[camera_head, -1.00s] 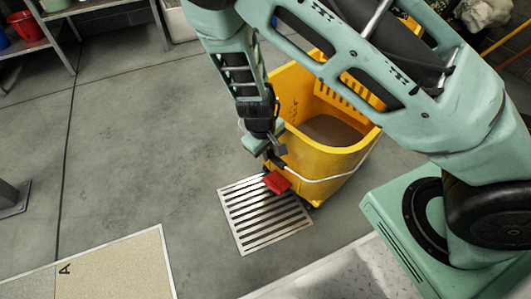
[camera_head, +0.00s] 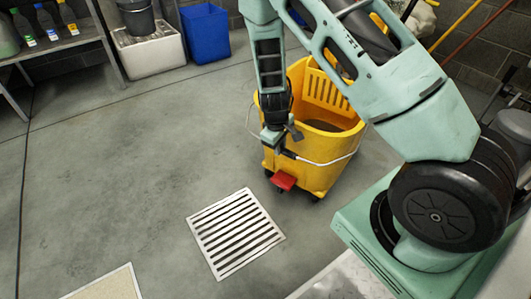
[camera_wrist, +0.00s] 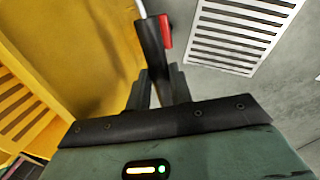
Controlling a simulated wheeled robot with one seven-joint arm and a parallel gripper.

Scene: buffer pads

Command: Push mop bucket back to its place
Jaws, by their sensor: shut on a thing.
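The yellow mop bucket (camera_head: 322,165) stands upright on the grey floor right of centre in the head view, with dark water inside and a red pedal (camera_head: 284,181) low at its front. A thin white wire handle (camera_head: 322,162) hangs across its near side. My gripper (camera_head: 285,144) is at the near left side of the bucket. In the wrist view my gripper (camera_wrist: 158,92) is shut on the black grip (camera_wrist: 152,50) of the handle, with the bucket wall (camera_wrist: 80,45) at left. My arm hides part of the bucket's rim.
A metal floor grate (camera_head: 235,234) lies in front of the bucket. A beige mat (camera_head: 108,286) is at the bottom left. A blue bin (camera_head: 205,33), a white box (camera_head: 150,52) and a metal shelf (camera_head: 60,45) line the back. The floor at left is clear.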

